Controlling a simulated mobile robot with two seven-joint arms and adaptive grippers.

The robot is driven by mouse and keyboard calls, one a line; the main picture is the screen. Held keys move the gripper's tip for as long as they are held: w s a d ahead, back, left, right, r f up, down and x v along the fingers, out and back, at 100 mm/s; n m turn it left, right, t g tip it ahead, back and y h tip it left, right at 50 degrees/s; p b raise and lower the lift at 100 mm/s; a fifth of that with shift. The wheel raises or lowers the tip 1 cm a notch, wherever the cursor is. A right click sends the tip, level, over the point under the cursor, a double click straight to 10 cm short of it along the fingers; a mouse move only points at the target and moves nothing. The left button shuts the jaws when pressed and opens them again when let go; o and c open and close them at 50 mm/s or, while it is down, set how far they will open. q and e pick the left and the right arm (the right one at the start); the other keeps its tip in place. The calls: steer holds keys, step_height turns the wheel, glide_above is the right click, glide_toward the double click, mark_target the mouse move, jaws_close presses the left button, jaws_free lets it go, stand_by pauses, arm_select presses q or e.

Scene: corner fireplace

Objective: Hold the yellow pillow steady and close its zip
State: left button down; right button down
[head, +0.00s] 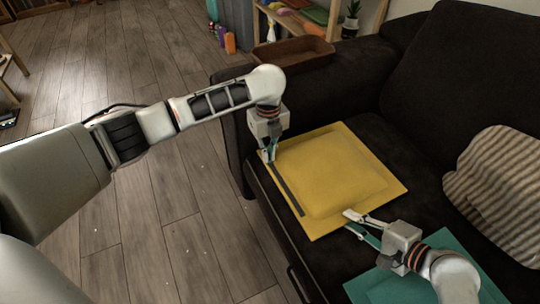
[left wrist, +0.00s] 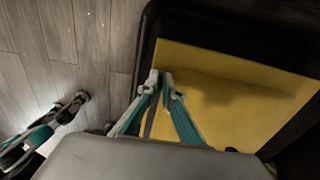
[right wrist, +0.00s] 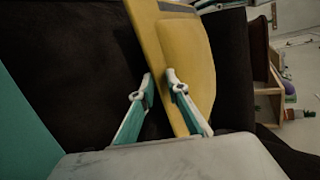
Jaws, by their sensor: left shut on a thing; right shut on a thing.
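The yellow pillow (head: 335,175) lies flat on the dark sofa seat. Its zip (head: 289,192) is a dark strip along the left edge, and it also shows at the top of the right wrist view (right wrist: 178,7). My left gripper (head: 269,158) is shut at the zip's far end, by the pillow's back left corner; its fingertips (left wrist: 160,80) hide what they pinch. My right gripper (head: 347,219) is shut on the pillow's front edge, which passes between its fingers in the right wrist view (right wrist: 161,84). I cannot make out the zip's slider.
A striped cushion (head: 497,185) lies at the right on the sofa. A teal flat piece (head: 375,287) lies under my right arm. The sofa armrest (head: 325,92) rises behind the pillow, with a brown tray (head: 290,60) beyond. Wooden floor is open at left.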

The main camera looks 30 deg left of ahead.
arm_select(q)
steer(key=c, duration=2.5)
jaws_free()
steer(key=shift+a, duration=0.2)
arm_select(e)
steer(key=shift+d+f, duration=0.15)
steer(key=shift+f, duration=0.15)
arm_select(q)
step_height(320, 180, up, 12)
arm_select(e)
steer(key=shift+r, duration=0.1)
steer(key=c, duration=1.9)
jaws_free()
steer(key=shift+r, duration=0.1)
steer(key=o, duration=0.6)
